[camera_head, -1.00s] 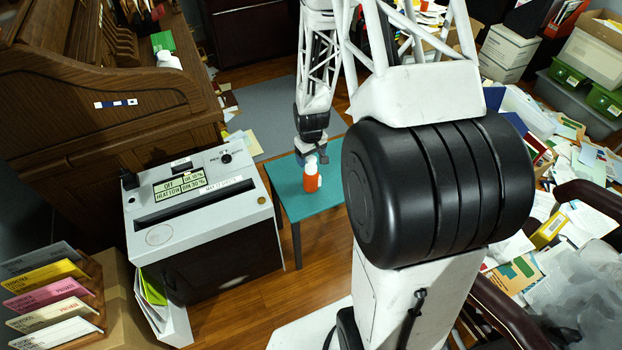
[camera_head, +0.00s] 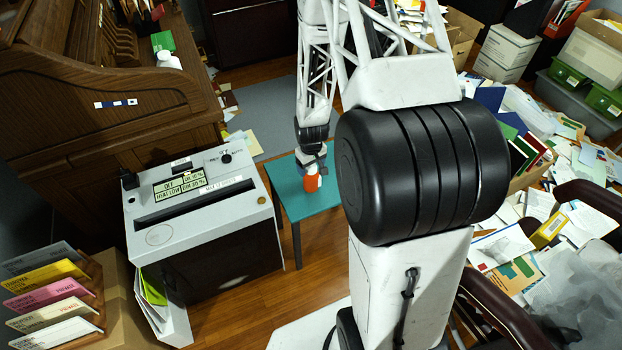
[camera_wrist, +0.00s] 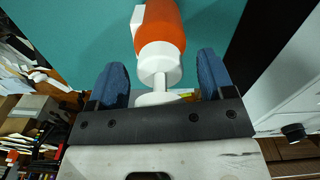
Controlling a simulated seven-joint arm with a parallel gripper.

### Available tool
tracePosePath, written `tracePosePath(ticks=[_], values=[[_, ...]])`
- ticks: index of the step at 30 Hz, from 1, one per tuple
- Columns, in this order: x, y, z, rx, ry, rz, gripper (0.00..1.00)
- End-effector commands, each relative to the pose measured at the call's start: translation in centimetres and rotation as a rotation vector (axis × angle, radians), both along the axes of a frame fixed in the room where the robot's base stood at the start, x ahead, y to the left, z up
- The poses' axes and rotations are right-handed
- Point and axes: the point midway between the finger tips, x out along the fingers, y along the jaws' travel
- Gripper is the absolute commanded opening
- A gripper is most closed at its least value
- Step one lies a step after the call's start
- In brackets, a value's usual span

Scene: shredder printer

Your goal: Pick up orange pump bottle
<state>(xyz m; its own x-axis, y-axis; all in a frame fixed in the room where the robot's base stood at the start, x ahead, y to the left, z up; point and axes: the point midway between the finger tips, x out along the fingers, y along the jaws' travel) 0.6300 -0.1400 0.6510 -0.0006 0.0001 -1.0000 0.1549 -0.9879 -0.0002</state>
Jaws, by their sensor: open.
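The orange pump bottle (camera_head: 312,183) stands upright on the small teal table (camera_head: 291,203) in the head view. In the wrist view the bottle (camera_wrist: 160,30) has an orange body and a white collar and pump head. My gripper (camera_head: 313,160) is just above and at the bottle's top. In the wrist view my gripper (camera_wrist: 163,80) is open, with one blue finger on each side of the white pump neck. Gaps show between the fingers and the neck, and the orange body lies beyond the fingertips.
A grey shredder-like machine (camera_head: 190,200) stands left of the table. A wooden roll-top desk (camera_head: 110,110) is behind it. Scattered papers and boxes (camera_head: 510,250) fill the right side. Colored file folders (camera_head: 50,290) stand at lower left.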

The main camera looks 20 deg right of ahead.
Motion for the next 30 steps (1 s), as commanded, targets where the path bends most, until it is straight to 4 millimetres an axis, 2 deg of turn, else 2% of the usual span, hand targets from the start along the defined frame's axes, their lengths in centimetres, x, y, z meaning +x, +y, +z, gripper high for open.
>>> tracePosePath(ticks=[14,27,28,30], values=[[0.02,-0.01,0.03,0.000,0.000,0.000,0.74],[0.02,-0.01,0.04,0.000,-0.001,0.000,0.06],[0.02,-0.01,0.04,0.000,-0.001,0.000,0.02],[0.03,-0.01,0.05,0.000,-0.001,0.000,0.00]])
